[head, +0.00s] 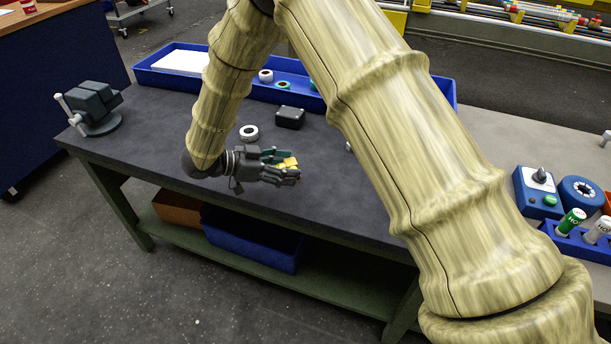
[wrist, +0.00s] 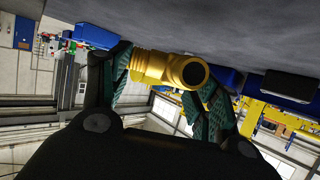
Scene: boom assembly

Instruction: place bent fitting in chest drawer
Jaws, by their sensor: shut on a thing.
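The bent fitting is a yellow, brass-like elbow with a threaded end and a dark round opening. It fills the upper middle of the wrist view (wrist: 156,68) and shows small in the head view (head: 288,162). My gripper (head: 283,168) is shut on it, with one green-padded finger on each side in the wrist view (wrist: 166,80). In the head view the gripper is over the dark bench top, near its front edge. I cannot make out a chest drawer in either view.
The dark bench (head: 330,205) carries a vise (head: 94,104) at left, a black box (head: 290,117), a white tape roll (head: 249,132) and a long blue tray (head: 148,75) at the back. A blue bin (head: 255,240) is on the shelf below. My arm hides the middle.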

